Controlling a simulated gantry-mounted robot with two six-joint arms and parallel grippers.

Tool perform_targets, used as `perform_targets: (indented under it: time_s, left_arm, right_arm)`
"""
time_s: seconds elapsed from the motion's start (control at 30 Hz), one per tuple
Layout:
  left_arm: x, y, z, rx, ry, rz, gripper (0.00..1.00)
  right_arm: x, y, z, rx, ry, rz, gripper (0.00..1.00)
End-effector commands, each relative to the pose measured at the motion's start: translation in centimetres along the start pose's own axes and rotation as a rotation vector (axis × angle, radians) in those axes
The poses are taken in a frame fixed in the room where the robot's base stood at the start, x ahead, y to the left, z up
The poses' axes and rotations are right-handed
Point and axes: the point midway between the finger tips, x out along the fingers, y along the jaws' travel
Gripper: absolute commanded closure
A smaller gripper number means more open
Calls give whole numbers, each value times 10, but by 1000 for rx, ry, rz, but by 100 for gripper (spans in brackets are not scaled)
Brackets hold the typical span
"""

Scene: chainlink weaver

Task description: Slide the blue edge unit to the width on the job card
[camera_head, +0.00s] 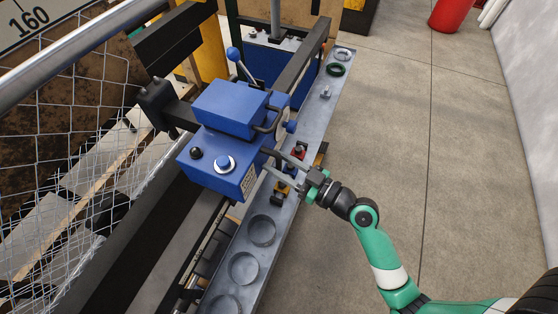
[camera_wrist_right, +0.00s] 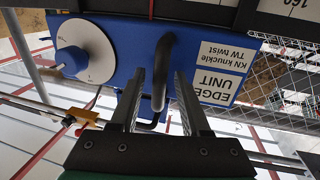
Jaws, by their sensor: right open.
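The blue edge unit (camera_head: 213,172) sits on a dark rail beside the chain-link mesh, with a blue button, a black knob and a white label. In the right wrist view its blue face (camera_wrist_right: 215,55) carries an upside-down "EDGE UNIT" label, a round white dial (camera_wrist_right: 85,52) and a dark bar handle (camera_wrist_right: 159,85). My right gripper (camera_head: 271,161) reaches the unit's right side from the front right. In the wrist view the open fingers (camera_wrist_right: 158,78) stand either side of the handle, not visibly closed on it. A pale board reading 160 (camera_head: 31,21) shows at upper left. My left gripper is out of view.
A grey metal ledge (camera_head: 238,293) with round cups runs along the machine's right side. Small red and yellow parts (camera_head: 299,152) lie near my right gripper. Chain-link mesh (camera_head: 60,130) fills the left. Open concrete floor (camera_head: 400,130) lies right, with a red drum (camera_head: 450,14) behind.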

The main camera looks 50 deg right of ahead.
Motion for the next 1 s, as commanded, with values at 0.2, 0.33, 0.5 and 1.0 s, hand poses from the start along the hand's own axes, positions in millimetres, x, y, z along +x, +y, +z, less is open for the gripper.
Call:
perform_targets:
  time_s: [0.2, 0.33, 0.5, 1.0]
  left_arm:
    - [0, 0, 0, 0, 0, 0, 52]
    - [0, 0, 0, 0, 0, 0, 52]
    - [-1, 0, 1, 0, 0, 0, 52]
    - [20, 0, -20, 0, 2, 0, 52]
  right_arm:
    - [0, 0, 0, 0, -1, 1, 50]
    - [0, 0, 0, 0, -1, 1, 50]
    - [-6, 1, 2, 2, -1, 2, 50]
    - [-100, 1, -8, 6, -19, -5, 50]
